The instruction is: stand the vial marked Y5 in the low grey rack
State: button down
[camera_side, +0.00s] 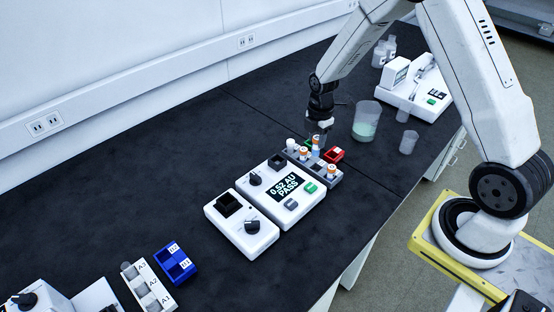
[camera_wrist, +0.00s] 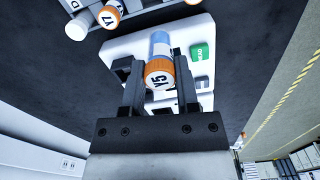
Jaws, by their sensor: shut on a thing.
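My gripper (camera_side: 320,133) is shut on the vial marked Y5 (camera_wrist: 159,76), which has an orange cap and a blue band. In the wrist view it sits between the two dark fingers, cap toward the camera. In the side view this vial (camera_side: 316,145) appears upright over or beside the low grey rack (camera_side: 311,172); its lower end is hidden among other caps. The rack holds other vials, including a white-capped one (camera_side: 291,144) and orange-capped ones (camera_side: 331,169). One orange cap in the wrist view reads Y7 (camera_wrist: 109,16).
A white reader (camera_side: 272,205) showing "0.52 AU PASS" stands close to the rack, with another white device beside it. Beakers (camera_side: 366,122) stand behind. Blue (camera_side: 176,264) and white racks lie at front left.

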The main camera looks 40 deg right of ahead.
aim_at(318, 156)
jog(key=d+f, duration=0.2)
jog(key=shift+w+d+f, duration=0.25)
jog(key=shift+w+f, duration=0.05)
jog(key=shift+w, duration=0.1)
jog(key=shift+f, duration=0.1)
jog(key=shift+f, duration=2.05)
jog(key=shift+f, duration=1.45)
dwell(0.5)
jog(key=shift+c, duration=1.4)
grip_release()
jog(key=shift+r, duration=0.15)
